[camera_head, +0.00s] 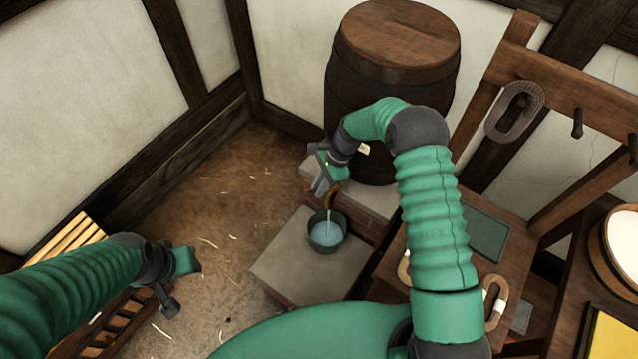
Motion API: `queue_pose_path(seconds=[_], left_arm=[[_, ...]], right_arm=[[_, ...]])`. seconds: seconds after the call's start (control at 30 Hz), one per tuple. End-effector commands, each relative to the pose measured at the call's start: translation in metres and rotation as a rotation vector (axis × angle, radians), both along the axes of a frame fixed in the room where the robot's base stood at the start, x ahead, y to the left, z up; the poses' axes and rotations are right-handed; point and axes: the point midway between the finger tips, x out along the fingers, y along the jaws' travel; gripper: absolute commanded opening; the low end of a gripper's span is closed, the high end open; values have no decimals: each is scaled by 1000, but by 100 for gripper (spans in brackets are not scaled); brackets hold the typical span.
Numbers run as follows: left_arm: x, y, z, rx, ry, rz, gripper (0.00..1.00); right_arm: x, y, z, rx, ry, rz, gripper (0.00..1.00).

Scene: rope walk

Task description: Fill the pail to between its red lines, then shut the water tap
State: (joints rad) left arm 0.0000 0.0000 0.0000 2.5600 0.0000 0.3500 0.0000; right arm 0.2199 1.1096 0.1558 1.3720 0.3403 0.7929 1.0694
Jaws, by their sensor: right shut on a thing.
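The pail (315,246) is a small dark green vessel on a pale stone block. Pale blue water (326,234) lies in it, and a thin stream falls into it from above. Its red lines cannot be made out. The tap (334,192) shows as a small brownish spout at the barrel's lower front, mostly hidden by my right gripper (323,180). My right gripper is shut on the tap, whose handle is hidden. My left gripper (182,282) is at the lower left, well away from the pail, and its jaw opening is unclear.
A dark wooden barrel (395,85) stands on a brick ledge (374,196) behind my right arm. A slatted wooden crate (75,246) is at the left. A wooden rack with a hanging rope coil (514,111) stands at the right. Straw-strewn floor between is open.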

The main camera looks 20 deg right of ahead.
Motion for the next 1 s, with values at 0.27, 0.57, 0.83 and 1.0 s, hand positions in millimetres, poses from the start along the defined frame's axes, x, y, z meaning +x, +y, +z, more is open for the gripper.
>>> queue_pose_path(seconds=[0.27,0.57,0.83,1.0], left_arm=[[0,0,-1,0,0,0,36],[0,0,-2,0,0,0,36],[0,0,-2,0,0,0,36],[0,0,-2,0,0,0,36]], right_arm=[[-6,2,4,5,-12,179,0],[-12,-1,4,4,-13,282,0],[-13,-1,4,4,-12,296,0],[-13,-1,4,4,-12,295,0]])
